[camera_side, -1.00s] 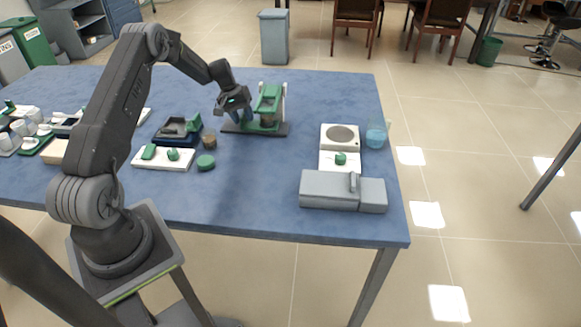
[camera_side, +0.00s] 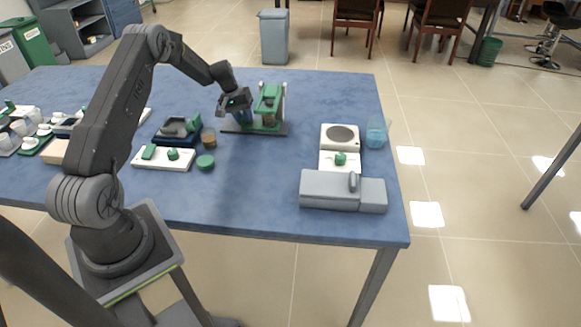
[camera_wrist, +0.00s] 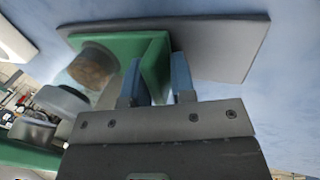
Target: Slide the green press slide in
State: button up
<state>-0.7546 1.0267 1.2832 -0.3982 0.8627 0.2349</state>
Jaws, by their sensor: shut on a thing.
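The green press (camera_side: 269,101) stands on a dark base plate (camera_side: 281,131) at the back middle of the blue table. Its green slide (camera_wrist: 154,63) is low on the plate, and a cup with brown contents (camera_wrist: 93,66) sits on it. My gripper (camera_side: 244,118) is at the left side of the press. In the wrist view, my gripper's blue fingers (camera_wrist: 157,83) are on both sides of the slide's upright green tab, shut on it. The side view partly hides the slide behind my gripper and the press frame.
A dark device (camera_side: 178,127), a brown jar (camera_side: 208,137), a green round lid (camera_side: 205,162) and a white tray (camera_side: 163,158) lie left of the press. The table's front middle is clear.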

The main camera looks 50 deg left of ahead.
jog(key=shift+w+d, duration=0.2)
jog(key=o, duration=0.5)
jog(key=shift+w+d, duration=0.1)
jog(key=shift+c, duration=0.2)
jog(key=shift+r, duration=3.55)
